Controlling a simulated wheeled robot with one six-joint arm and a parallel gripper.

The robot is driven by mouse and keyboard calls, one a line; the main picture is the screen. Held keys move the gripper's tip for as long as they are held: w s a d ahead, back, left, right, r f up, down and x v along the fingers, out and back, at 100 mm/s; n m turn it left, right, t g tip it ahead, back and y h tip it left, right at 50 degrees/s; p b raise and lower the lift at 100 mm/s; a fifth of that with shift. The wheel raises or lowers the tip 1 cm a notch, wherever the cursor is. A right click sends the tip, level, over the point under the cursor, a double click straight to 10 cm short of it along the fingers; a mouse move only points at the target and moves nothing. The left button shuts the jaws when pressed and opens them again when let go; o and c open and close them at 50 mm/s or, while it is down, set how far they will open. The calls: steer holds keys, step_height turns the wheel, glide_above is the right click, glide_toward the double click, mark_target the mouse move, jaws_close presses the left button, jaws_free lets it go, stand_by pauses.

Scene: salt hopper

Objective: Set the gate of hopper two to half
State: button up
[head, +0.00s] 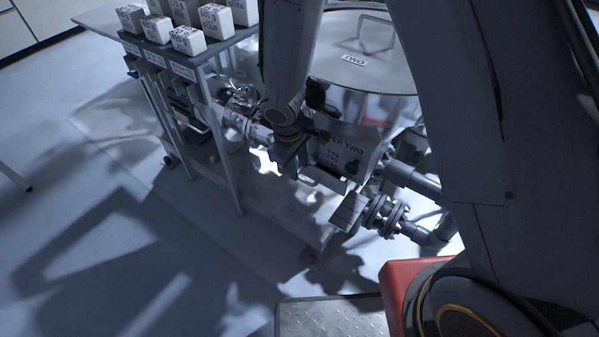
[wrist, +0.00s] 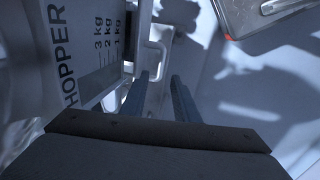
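Hopper two has a round lid marked TWO (head: 385,72) and a pale front panel (head: 350,148) lettered with its name and a kg scale. The panel also shows at the left in the wrist view (wrist: 75,50). A pale loop handle (head: 325,180) sits below and beside the panel, and a pale loop handle shows beyond my fingers in the wrist view (wrist: 157,58). My gripper (wrist: 162,95) is open, its two blue-grey fingers apart and pointing toward the handle. I see nothing clearly held. Whether the fingers touch the handle, and the gate's exact setting, I cannot tell.
A rack (head: 190,62) with several labelled white boxes stands at the left. Flanged pipes (head: 385,215) run out at the lower right of the panel. Another valve fitting (head: 245,112) lies to the left.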

mark_target(301, 178)
steer(key=shift+w+d+f+b, duration=0.15)
steer(key=shift+f+b, duration=0.1)
steer(key=shift+f, duration=0.75)
steer(key=shift+w+d+f+b, duration=0.1)
steer(key=shift+w+f+b, duration=0.1)
steer(key=shift+f, duration=0.75)
jaws_close()
